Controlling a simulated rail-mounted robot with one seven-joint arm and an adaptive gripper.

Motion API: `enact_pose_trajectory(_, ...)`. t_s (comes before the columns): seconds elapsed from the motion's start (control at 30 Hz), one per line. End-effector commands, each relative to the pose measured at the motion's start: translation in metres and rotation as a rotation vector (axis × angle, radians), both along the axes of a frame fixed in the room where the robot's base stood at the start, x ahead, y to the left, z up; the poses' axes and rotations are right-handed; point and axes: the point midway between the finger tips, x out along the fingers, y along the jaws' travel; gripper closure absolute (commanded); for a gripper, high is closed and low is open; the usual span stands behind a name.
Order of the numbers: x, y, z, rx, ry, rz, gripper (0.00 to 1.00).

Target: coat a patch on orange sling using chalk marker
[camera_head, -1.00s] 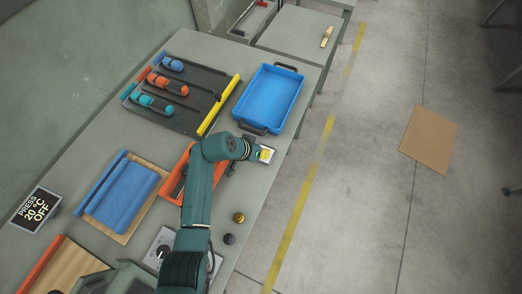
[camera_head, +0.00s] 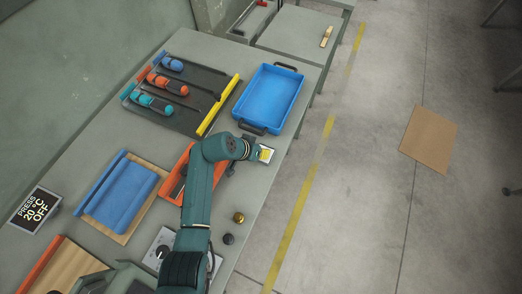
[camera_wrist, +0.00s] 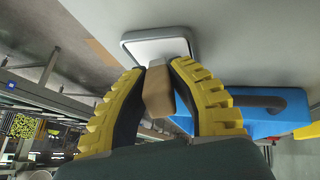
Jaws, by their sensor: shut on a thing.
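My gripper (camera_wrist: 158,85) is shut on a tan, block-shaped thing (camera_wrist: 158,95) between its yellow ridged fingers. I cannot tell whether this is the chalk marker. Just past the fingertips is a white square pad with a grey rim (camera_wrist: 160,45); whether the held thing touches it is unclear. In the head view my gripper (camera_head: 258,153) is over the bench's right edge, below the blue tray. I cannot make out an orange sling for certain.
The blue tray (camera_head: 247,104) with dark handles stands close by. A blue sheet (camera_head: 128,192) on a tan board, a brass knob (camera_head: 239,217) and a dark knob (camera_head: 228,239) are on the bench (camera_head: 265,185).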

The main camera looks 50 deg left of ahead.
Motion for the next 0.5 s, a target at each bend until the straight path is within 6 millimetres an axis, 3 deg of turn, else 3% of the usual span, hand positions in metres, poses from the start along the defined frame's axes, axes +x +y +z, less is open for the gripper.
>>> enact_pose_trajectory(0.17,-0.002,-0.001,-0.002,-0.003,0.006,0.000,1.00)
enact_pose_trajectory(0.5,-0.001,-0.001,0.029,-0.002,0.003,0.000,1.00)
